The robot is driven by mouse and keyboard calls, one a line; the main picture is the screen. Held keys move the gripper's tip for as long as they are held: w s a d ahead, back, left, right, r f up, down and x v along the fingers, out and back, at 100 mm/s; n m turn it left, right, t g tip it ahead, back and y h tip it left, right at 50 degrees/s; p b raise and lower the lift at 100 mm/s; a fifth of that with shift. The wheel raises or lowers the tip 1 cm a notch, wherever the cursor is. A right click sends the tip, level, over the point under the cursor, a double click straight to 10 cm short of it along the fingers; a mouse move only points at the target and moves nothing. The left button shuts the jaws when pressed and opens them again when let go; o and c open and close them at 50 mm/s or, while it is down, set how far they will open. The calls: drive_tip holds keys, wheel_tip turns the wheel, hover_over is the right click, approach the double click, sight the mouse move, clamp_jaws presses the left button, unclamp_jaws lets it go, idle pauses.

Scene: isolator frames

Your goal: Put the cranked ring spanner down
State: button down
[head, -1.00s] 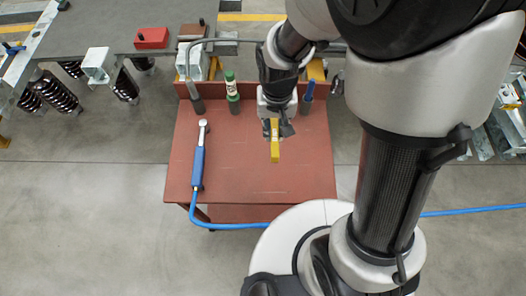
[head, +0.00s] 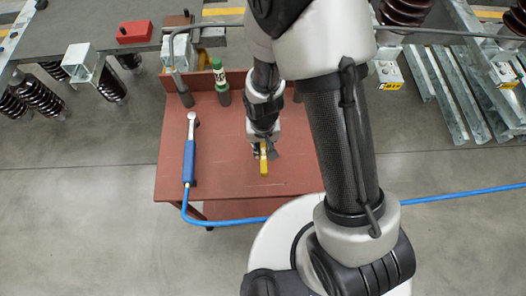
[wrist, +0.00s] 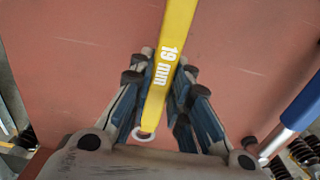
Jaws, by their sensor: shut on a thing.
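The cranked ring spanner (head: 264,165) is a yellow flat bar over the red-brown table. In the wrist view, the spanner (wrist: 169,55) is marked "19 mm" and has a pale ring at its near end. My gripper (head: 262,149) is shut on it, and the fingers (wrist: 162,75) lie along both sides of the bar. The spanner's far end runs out of the wrist view. I cannot tell whether the spanner touches the tabletop.
The red-brown table (head: 225,170) has bare room around the spanner. A blue-handled wrench (head: 189,160) lies at the left with a blue hose (head: 230,221) from it. A grey bench (head: 90,35) stands behind.

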sight(263, 149)
drive_tip(key=shift+f+b, duration=0.45)
drive_tip(key=shift+f, duration=1.15)
drive_tip(key=shift+f, duration=0.25)
drive_tip(key=c, duration=1.5)
unclamp_jaws()
drive_tip(key=shift+r, duration=0.1)
wheel_tip(263, 149, up, 12)
drive_tip(key=p, duration=0.4)
drive_tip(key=shift+r, duration=0.25)
